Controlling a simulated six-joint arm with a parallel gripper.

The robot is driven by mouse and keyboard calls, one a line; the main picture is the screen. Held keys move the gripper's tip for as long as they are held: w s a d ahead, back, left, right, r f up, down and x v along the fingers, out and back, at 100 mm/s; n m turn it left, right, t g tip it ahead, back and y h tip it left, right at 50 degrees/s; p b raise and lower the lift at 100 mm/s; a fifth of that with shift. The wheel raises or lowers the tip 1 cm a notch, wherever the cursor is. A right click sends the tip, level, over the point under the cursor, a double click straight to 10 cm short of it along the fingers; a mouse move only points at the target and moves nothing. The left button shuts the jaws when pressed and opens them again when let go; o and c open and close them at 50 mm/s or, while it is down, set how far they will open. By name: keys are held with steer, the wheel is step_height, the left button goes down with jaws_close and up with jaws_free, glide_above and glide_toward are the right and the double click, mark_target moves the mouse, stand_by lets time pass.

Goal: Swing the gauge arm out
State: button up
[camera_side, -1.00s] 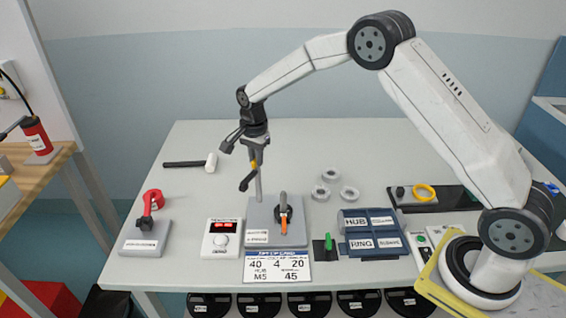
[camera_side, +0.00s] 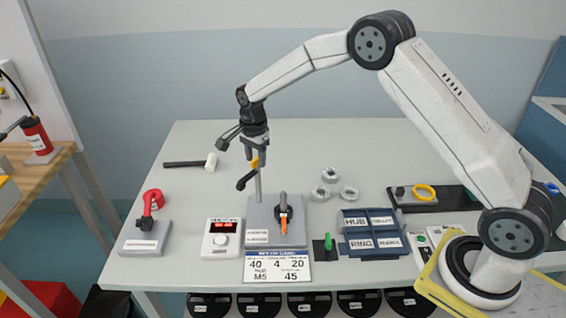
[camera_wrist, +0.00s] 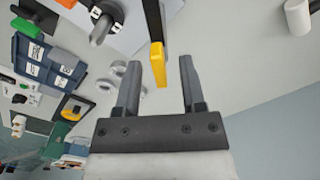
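The gauge arm is a dark bar (camera_side: 246,180) with a yellow end (camera_side: 254,162), held up on a thin grey post (camera_side: 259,186) at the back left of a grey station block (camera_side: 262,237). My gripper (camera_side: 243,149) points down at the yellow end. In the wrist view my gripper (camera_wrist: 160,65) is open. The yellow end (camera_wrist: 158,66) shows between its two fingers, with a visible gap on each side. The dark bar (camera_wrist: 164,20) runs away from it toward the top of that view. I cannot tell whether the fingertips reach fully around it in depth.
A hammer (camera_side: 187,164) lies behind. An orange-handled lever (camera_side: 283,215) stands on the station block. A digital display box (camera_side: 221,239) and red clamp (camera_side: 152,201) stand left. Several pale rings (camera_side: 329,174) and blue bins (camera_side: 371,222) are right.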

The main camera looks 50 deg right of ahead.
steer(key=shift+r, duration=3.9)
steer(key=shift+s, duration=0.1)
steer(key=s+f+n+t, duration=0.2)
steer(key=s+n, duration=1.4)
steer(key=s, duration=1.1)
steer(key=shift+d+f+n+t, duration=0.3)
steer(key=shift+f+n, duration=0.1)
steer(key=shift+f, duration=0.25)
